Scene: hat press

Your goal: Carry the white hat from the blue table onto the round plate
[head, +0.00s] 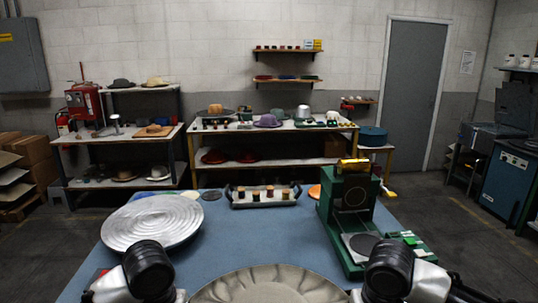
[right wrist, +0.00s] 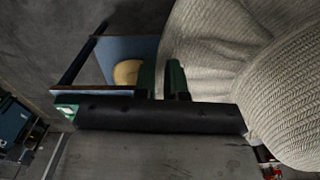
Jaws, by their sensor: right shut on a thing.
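The white hat (head: 268,284) shows in the head view at the bottom middle, cut off by the frame edge. Only part of its broad, ribbed, greyish-cream form shows, low between my two arms. In the right wrist view the knitted-looking hat (right wrist: 285,95) fills the right side, brim and rounded crown. My right gripper (right wrist: 161,78) is shut on the brim; its green fingers stand at the brim's edge. The round plate (head: 152,222), silver with concentric rings, lies on the left of the blue table (head: 250,235) and looks empty. My left gripper is out of view.
A green press (head: 345,215) stands on the table's right side. A tray of thread spools (head: 263,196) sits at the far edge, with an orange disc (head: 314,191) beside it. The table's middle is clear. Shelves with hats stand behind.

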